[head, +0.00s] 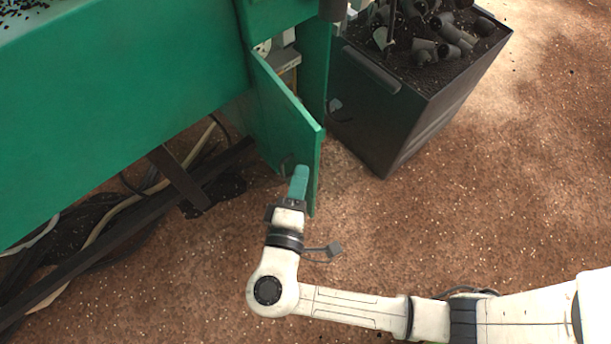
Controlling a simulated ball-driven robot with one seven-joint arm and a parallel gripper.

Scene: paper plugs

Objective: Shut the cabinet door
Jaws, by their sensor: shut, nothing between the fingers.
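The green cabinet door (282,112) stands open in the head view, swung out from the green machine toward me. Its right edge faces me, and part of the cabinet's inside (284,60) shows behind its top. My gripper (299,180) has teal fingers and is shut and empty. It is at the lower part of the door, in front of its left face near the free edge. I cannot tell whether the fingertips touch the door. A dark shape, perhaps a handle, shows just beside the fingertips, partly hidden by them.
A dark bin (400,95) full of grey cylindrical pieces stands to the right of the door. The green machine (110,80) fills the upper left. Dark beams and cables (170,190) lie beneath it. The brown speckled floor (480,200) is clear at right.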

